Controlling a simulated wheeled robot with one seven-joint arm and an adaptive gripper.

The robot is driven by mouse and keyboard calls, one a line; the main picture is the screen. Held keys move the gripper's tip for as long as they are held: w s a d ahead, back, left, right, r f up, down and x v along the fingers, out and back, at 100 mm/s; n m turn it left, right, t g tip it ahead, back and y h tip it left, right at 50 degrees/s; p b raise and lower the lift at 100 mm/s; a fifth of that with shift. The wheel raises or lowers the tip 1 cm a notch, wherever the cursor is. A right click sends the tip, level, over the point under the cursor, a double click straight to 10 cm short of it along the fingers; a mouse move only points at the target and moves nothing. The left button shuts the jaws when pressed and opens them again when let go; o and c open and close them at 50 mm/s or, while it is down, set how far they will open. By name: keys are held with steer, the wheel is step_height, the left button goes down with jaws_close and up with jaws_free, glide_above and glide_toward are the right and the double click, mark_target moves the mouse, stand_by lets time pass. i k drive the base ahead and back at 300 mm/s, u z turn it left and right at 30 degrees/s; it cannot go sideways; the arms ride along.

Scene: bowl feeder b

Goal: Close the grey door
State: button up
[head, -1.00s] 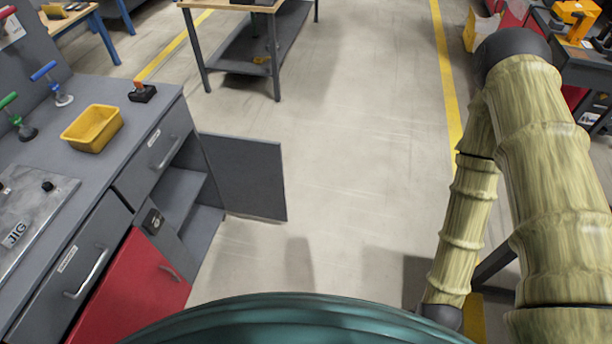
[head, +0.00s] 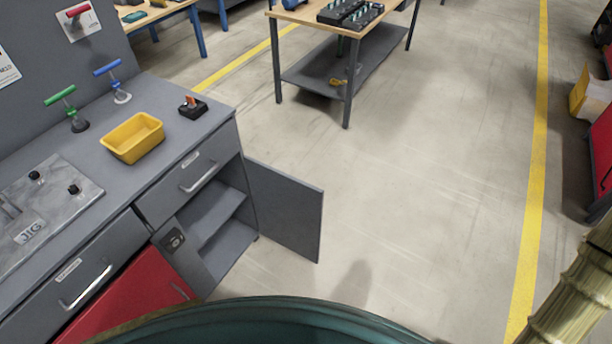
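The grey door (head: 287,209) hangs wide open on the right side of the grey workbench cabinet, sticking out over the floor. The open compartment (head: 214,226) beside it shows a shelf and looks empty. The door's inner face is towards me; no handle shows on it. Part of my arm (head: 581,290) is at the lower right edge of the picture, well apart from the door. My gripper is out of the picture.
A red door (head: 130,307) below and a drawer (head: 190,176) above are shut. On the bench top (head: 95,150) are a yellow bin (head: 133,137), clamps and a jig plate (head: 45,215). A wood-topped table (head: 345,60) stands behind. The floor right of the door is clear.

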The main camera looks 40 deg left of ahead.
mark_target(289, 209)
steer(key=i, duration=3.35)
steer(key=u, duration=4.15)
steer(key=k, duration=1.2)
steer(key=z, duration=0.55)
steer(key=i, duration=0.25)
